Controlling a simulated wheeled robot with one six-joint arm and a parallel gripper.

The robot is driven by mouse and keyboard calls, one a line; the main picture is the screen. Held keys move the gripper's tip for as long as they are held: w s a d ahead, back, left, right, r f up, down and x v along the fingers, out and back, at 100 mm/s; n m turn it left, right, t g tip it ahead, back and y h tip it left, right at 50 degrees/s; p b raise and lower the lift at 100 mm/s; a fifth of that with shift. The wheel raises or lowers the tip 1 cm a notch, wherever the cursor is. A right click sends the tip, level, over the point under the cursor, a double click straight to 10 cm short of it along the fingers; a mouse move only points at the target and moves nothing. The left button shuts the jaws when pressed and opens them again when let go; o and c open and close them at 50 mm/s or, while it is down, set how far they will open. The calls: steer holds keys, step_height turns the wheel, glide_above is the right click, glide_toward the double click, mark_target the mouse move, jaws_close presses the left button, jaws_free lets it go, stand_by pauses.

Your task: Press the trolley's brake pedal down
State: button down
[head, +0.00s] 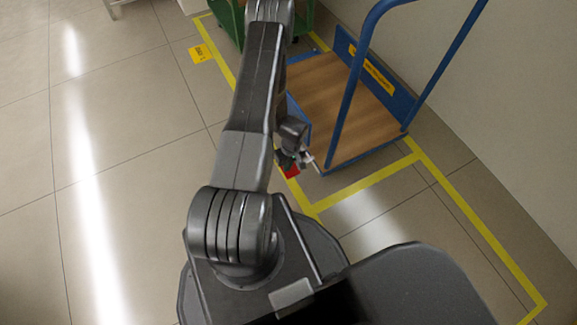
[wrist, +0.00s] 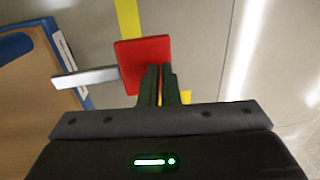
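The brake pedal is a red square plate; it shows in the wrist view (wrist: 138,55) and partly behind my gripper in the head view (head: 291,172). A grey metal lever (wrist: 85,77) joins it to the trolley. The trolley (head: 335,105) has a wooden deck, blue frame and blue push handle, and its deck edge shows at the left of the wrist view (wrist: 25,105). My gripper (wrist: 163,70) has its two fingers close together with nothing between them. The fingertips overlap the pedal's lower right edge in the wrist view; I cannot tell whether they touch it.
Yellow floor tape (head: 365,184) outlines the trolley's bay. A green cart (head: 236,22) stands behind my arm at the back. A wall (head: 500,100) runs along the right. A yellow floor sign (head: 199,53) lies at the upper left. The tiled floor on the left is clear.

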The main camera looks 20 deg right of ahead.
steer(key=shift+s+a+f+b, duration=0.1)
steer(key=shift+a+f+b, duration=0.1)
steer(key=shift+f+b, duration=0.95)
steer(key=shift+a+f+b, duration=0.15)
steer(key=shift+f+b, duration=0.65)
steer(key=shift+b, duration=0.65)
steer(key=shift+a+r, duration=0.1)
steer(key=shift+r, duration=0.15)
steer(key=a+r+p, duration=0.4)
steer(key=r, duration=0.9)
steer(key=shift+r+p, duration=0.2)
steer(key=shift+p, duration=0.2)
steer(key=shift+s, duration=0.1)
